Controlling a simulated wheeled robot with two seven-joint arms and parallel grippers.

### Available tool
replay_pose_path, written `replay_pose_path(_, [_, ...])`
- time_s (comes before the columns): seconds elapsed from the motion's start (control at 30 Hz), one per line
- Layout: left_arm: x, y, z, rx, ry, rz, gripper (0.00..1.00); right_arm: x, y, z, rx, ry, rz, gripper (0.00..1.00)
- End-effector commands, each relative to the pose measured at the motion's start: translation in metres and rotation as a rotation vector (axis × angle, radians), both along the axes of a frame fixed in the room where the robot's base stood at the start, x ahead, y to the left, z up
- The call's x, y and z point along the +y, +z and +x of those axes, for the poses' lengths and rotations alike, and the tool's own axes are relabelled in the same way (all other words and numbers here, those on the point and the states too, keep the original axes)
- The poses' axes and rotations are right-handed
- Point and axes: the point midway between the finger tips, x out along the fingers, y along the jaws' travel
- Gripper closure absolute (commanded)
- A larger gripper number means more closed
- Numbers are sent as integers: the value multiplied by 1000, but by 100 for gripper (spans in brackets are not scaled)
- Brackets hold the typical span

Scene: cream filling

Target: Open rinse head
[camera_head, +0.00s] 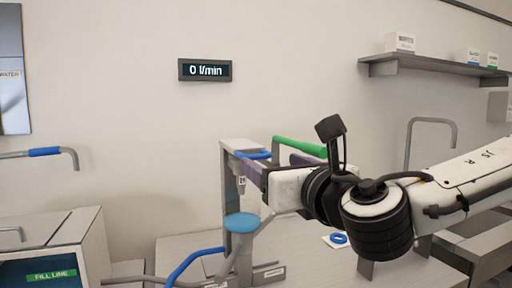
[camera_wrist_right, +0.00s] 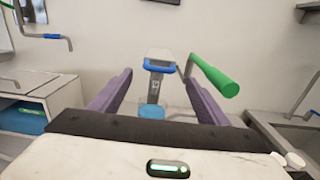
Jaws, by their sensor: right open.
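A grey stand (camera_head: 228,185) rises from the counter, with a blue round piece (camera_head: 241,222) low on it and a blue bar (camera_head: 255,155) near its top. A green handle (camera_head: 300,147) reaches out from the stand's top; it also shows in the right wrist view (camera_wrist_right: 215,75), to the right of the blue bar (camera_wrist_right: 158,67). My right gripper (camera_head: 262,162) is open and in front of the stand. In the wrist view its purple fingers (camera_wrist_right: 158,80) frame the stand with nothing held between them. The green handle appears beyond the right finger; I cannot tell whether they touch. My left gripper is not in view.
A wall display (camera_head: 205,70) reads 0 l/min. A blue hose (camera_head: 190,264) curves by the stand. A grey tap (camera_head: 430,123) is at the right, a blue-sleeved spout (camera_head: 45,152) at the left. A tank marked FILL LINE (camera_head: 50,274) stands at lower left. A shelf (camera_head: 430,66) holds small boxes.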

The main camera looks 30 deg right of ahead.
Motion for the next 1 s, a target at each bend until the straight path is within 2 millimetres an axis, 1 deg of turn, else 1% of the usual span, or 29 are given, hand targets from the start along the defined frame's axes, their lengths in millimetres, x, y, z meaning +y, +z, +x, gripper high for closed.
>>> replay_pose_path(0.03, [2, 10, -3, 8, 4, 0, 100, -2, 5, 6, 7, -1, 1, 31])
replay_pose_path(0.07, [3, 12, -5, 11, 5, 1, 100, -3, 4, 9, 9, -1, 1, 31])
replay_pose_path(0.1, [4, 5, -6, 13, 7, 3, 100, -5, 0, 18, 6, -4, 1, 31])
replay_pose_path(0.13, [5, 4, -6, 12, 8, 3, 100, -7, -1, 24, 5, -4, 1, 31])
replay_pose_path(0.3, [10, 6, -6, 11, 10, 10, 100, -14, -1, 55, 3, -2, 1, 31])
replay_pose_path(0.43, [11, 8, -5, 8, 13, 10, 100, -18, 0, 72, 2, -1, 0, 31])
replay_pose_path(0.6, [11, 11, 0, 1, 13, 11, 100, -20, 0, 81, 1, -1, 1, 31])
replay_pose_path(0.87, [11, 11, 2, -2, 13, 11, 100, -20, 0, 83, 1, 0, 1, 31])
replay_pose_path(0.9, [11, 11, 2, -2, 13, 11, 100, -20, 0, 83, 0, 0, 1, 34])
replay_pose_path(0.97, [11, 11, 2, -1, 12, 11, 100, -20, 0, 82, 1, 0, 1, 44])
replay_pose_path(1.0, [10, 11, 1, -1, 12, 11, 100, -20, 0, 82, 1, 0, 1, 51])
